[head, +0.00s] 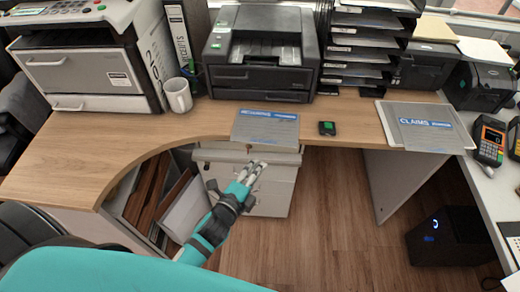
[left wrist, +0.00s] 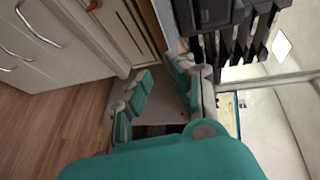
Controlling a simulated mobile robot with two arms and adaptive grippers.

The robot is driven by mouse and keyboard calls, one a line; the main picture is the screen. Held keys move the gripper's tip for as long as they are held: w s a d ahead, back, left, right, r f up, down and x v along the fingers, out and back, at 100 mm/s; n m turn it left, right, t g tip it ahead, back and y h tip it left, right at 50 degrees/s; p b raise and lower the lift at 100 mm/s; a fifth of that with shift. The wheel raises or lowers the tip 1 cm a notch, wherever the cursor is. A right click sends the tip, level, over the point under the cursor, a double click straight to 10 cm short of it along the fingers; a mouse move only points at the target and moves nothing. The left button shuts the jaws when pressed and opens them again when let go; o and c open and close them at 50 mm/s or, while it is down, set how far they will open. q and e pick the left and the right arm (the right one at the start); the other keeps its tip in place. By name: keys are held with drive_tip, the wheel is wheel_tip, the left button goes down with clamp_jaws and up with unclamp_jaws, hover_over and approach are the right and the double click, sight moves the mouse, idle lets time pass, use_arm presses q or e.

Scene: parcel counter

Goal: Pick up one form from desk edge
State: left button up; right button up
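A grey form (head: 265,127) with a blue heading lies at the desk's front edge, and its near side reaches past the edge. A second grey form, headed CLAIMS (head: 425,128), lies at the right of the desk on a pale sheet or tray. My left gripper (head: 252,170) is in front of the desk, just below and apart from the first form. In the left wrist view its teal-padded fingers (left wrist: 164,90) are spread with nothing between them. I cannot make out the form in that view. My right gripper is not in view.
The desk (head: 350,125) holds a white mug (head: 178,95), a black printer (head: 262,55), a stack of trays (head: 362,45) and a small black device with a green screen (head: 327,128). A drawer cabinet (head: 270,190) stands under the desk. Card terminals (head: 489,140) are far right.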

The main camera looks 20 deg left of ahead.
sight(262, 143)
use_arm(q)
drive_tip(key=shift+w+a+f+b, duration=0.1)
drive_tip(key=shift+w+a, duration=0.25)
drive_tip(key=shift+w, duration=1.2)
drive_tip(key=shift+w+a+r+b, duration=0.15)
drive_tip(key=shift+w+a, duration=0.15)
drive_tip(key=shift+w, duration=1.3)
drive_tip(key=shift+w+a+f+b, duration=0.15)
drive_tip(key=shift+w+a, duration=0.2)
drive_tip(key=shift+w, duration=1.2)
clamp_jaws()
